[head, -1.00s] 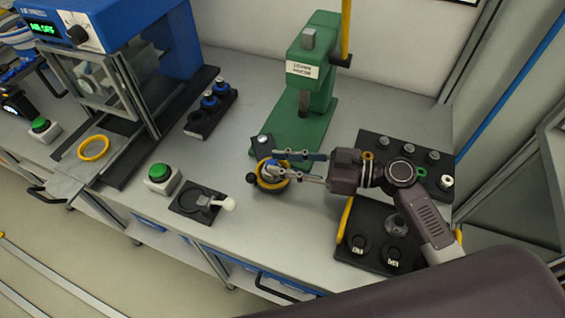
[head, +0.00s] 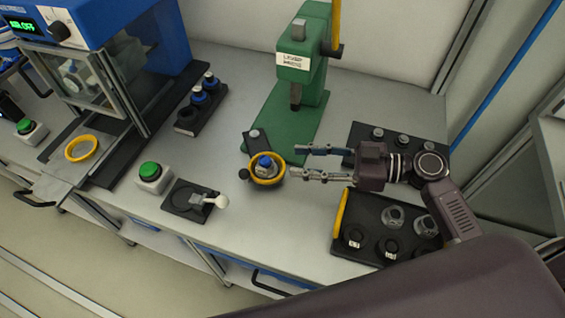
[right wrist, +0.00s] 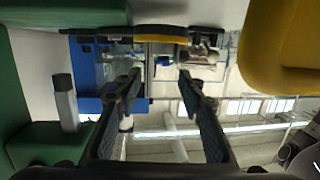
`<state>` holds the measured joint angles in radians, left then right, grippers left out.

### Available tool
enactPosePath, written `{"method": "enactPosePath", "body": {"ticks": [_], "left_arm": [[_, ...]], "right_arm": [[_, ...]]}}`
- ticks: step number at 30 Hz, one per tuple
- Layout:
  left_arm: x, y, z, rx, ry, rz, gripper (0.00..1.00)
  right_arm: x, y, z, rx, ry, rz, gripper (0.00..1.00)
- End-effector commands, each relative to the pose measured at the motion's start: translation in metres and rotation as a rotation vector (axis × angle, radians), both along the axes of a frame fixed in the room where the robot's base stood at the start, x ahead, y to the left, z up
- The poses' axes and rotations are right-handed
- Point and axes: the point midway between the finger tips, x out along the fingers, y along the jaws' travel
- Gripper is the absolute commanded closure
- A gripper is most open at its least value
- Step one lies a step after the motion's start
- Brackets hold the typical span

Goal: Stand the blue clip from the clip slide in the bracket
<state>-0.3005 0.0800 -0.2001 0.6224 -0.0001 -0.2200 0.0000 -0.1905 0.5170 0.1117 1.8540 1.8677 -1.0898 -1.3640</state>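A blue-topped piece (head: 264,161), apparently the blue clip, stands upright inside a yellow ring (head: 268,182) on a small dark fixture (head: 255,138), apparently the bracket. It also shows small and blue in the right wrist view (right wrist: 162,60). My right gripper (head: 297,161) is open just right of the ring, its two fingers apart and pointing at the piece, with a small gap. In the right wrist view its fingers (right wrist: 158,80) are spread with nothing between them. A black rack (head: 187,116), possibly the clip slide, holds two blue-topped pieces and an empty spot. My left gripper is not in view.
A green lever press (head: 298,68) stands behind the fixture. A white-knobbed lever plate (head: 187,208) and green button (head: 149,172) lie to the left. A black tray (head: 372,204) with a yellow handle sits on the right. A blue machine (head: 155,45) stands at the back left.

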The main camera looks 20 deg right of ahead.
Motion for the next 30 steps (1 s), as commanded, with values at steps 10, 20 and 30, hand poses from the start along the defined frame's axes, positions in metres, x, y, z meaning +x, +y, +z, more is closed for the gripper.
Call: {"method": "enactPosePath", "body": {"ticks": [10, 20, 30], "left_arm": [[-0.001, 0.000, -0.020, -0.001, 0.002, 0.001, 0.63], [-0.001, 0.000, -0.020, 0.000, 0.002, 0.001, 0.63], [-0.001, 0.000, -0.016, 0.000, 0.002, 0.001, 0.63]], "right_arm": [[-0.022, -0.043, 0.008, 0.002, -0.002, 0.000, 0.64], [-0.023, -0.047, 0.011, 0.004, -0.004, -0.001, 0.64], [-0.023, -0.046, 0.015, 0.004, -0.004, -0.001, 0.64]]}}
